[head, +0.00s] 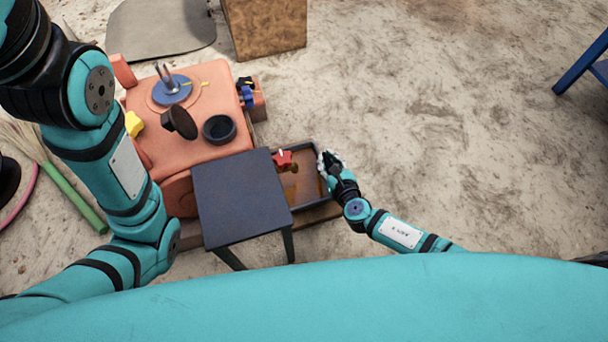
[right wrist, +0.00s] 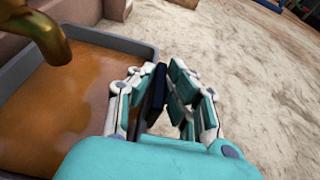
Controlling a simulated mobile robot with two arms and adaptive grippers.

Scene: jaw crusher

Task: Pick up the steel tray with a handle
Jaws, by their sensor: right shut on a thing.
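The steel tray (head: 308,187) is a dark, shallow, rectangular box with a brownish floor. It sits low beside the orange crusher (head: 175,130), partly hidden behind the dark stool. My right gripper (head: 328,163) is at the tray's right side. In the right wrist view the tray's grey rim (right wrist: 100,40) runs along the left, and my right gripper (right wrist: 160,95) is shut on a dark upright piece at the tray's side, which looks like its handle (right wrist: 156,86). My left arm comes in from the left; its gripper is not in view.
A dark square-topped stool (head: 240,196) stands in front of the crusher, left of the tray. A brass spout (right wrist: 40,35) hangs over the tray in the right wrist view. A brown block (head: 265,28) stands at the back.

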